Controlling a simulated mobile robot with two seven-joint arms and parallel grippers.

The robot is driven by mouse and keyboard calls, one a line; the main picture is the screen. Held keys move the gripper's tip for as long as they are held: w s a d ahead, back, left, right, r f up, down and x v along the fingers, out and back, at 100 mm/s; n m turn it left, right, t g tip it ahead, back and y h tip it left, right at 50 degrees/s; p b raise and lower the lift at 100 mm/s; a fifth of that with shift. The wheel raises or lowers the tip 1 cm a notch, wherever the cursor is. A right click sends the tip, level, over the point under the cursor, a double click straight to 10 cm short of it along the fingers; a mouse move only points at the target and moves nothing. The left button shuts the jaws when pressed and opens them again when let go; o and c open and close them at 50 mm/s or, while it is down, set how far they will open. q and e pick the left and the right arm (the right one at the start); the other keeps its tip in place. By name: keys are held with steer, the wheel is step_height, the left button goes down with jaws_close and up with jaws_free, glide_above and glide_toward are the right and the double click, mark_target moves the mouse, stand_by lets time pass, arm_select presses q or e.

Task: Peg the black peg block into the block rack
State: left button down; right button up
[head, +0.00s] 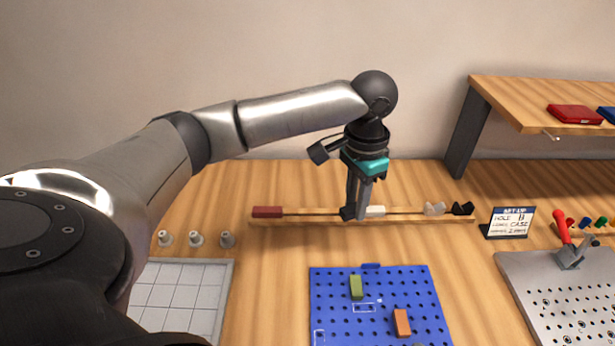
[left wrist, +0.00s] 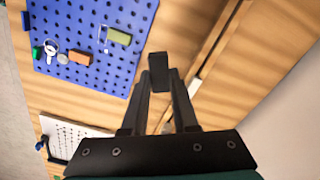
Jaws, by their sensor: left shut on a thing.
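My left gripper (head: 356,210) points down at the block rack (head: 305,219), a long low wooden strip at the back of the table. It is shut on the black peg block (head: 347,213), which also shows between the fingertips in the left wrist view (left wrist: 158,72). The block is at the rack's middle, just left of a white block (head: 375,211). I cannot tell whether it touches the rack or is seated in it. A dark red block (head: 267,212) sits at the rack's left end. My right gripper is not in view.
A blue pegboard (head: 330,310) in front of the rack holds an olive block (head: 356,287) and an orange block (head: 402,322). Grey and black clips sit at the rack's right. A sign (head: 508,222), a metal plate (head: 540,290) and a raised shelf (head: 540,95) stand right.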

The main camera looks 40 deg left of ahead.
arm_select(q)
steer(key=a+f+m+b, duration=0.1)
steer(key=a+f, duration=0.2)
steer(key=a, duration=0.1)
steer(key=w+a+f+m+b, duration=0.1)
steer(key=a+f+m, duration=0.1)
steer(key=a, duration=0.3)
steer(key=w+a+f+m+b, duration=0.1)
steer(key=a+f+m, duration=0.1)
steer(key=a+f, duration=0.2)
steer(key=shift+w+a+f, duration=0.15)
steer(key=shift+a+f, duration=0.2)
steer(key=shift+a, duration=0.2)
steer(key=shift+f, duration=0.8)
steer(key=shift+p, duration=0.5)
steer(key=shift+f, duration=0.6)
stand_by(0.4)
steer(key=c, duration=0.6)
jaws_free()
